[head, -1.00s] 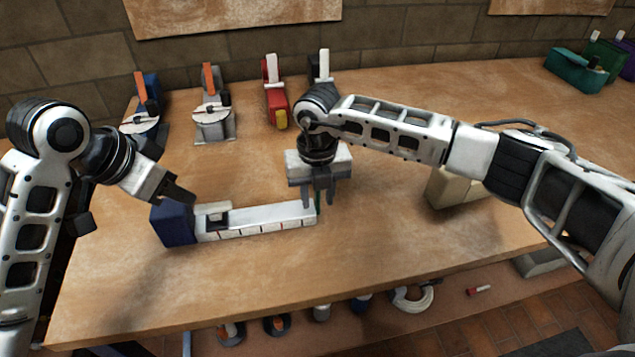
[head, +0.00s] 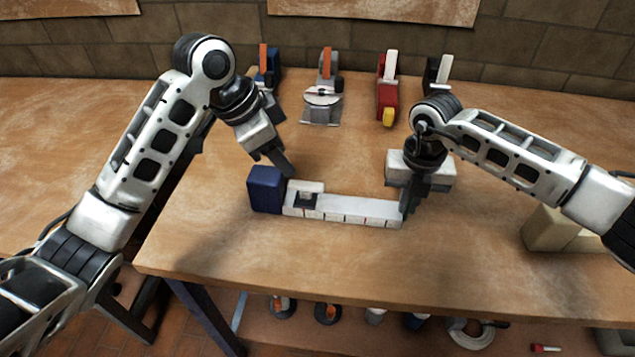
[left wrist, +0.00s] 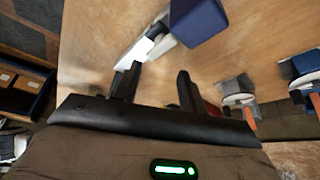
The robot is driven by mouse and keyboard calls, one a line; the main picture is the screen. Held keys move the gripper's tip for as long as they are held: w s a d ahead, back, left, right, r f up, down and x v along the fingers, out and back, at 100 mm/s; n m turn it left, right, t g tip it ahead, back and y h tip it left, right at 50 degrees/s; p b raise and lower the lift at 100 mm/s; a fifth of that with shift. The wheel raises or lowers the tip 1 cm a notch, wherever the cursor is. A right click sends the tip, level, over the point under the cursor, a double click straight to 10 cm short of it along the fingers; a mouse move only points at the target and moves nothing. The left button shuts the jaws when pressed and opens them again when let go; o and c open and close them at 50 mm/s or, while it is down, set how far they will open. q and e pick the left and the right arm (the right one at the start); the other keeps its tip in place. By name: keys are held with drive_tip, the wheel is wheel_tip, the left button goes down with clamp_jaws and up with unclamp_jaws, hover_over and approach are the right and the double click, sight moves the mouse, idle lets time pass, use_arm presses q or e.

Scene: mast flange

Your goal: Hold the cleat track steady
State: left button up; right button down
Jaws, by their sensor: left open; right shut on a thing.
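The cleat track (head: 352,210) is a long white bar with red marks on its front, lying on the workbench. A small white-and-dark cleat (head: 306,189) sits near its left end. A dark blue block (head: 265,190) stands against that end. My right gripper (head: 407,202) is shut on the track's right end; its fingers partly hide that end. My left gripper (head: 277,162) is open and empty, just behind the blue block and the track's left end. The left wrist view shows the open fingers (left wrist: 155,82) with the track (left wrist: 140,47) and the blue block (left wrist: 198,20) beyond them.
Several clamp-like tools stand along the back: one with an orange handle (head: 323,95), a red one (head: 387,95) and a black-and-white one (head: 437,75). A beige block (head: 548,230) lies at the right. The bench front (head: 300,265) is clear.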

sight(305, 184)
use_arm(q)
drive_tip(key=w+m, duration=0.1)
drive_tip(key=r+m+g, duration=0.1)
drive_tip(key=m, duration=0.1)
drive_tip(key=w+m+g, duration=0.1)
drive_tip(key=m, duration=0.1)
drive_tip(key=shift+w+a+r, duration=0.15)
drive_tip(key=shift+w+a, duration=0.05)
drive_tip(key=shift+w, duration=0.1)
drive_tip(key=shift+m+g, duration=0.3)
drive_tip(key=shift+m, duration=0.1)
drive_tip(key=x, duration=1.1)
drive_tip(key=shift+d+f, duration=0.3)
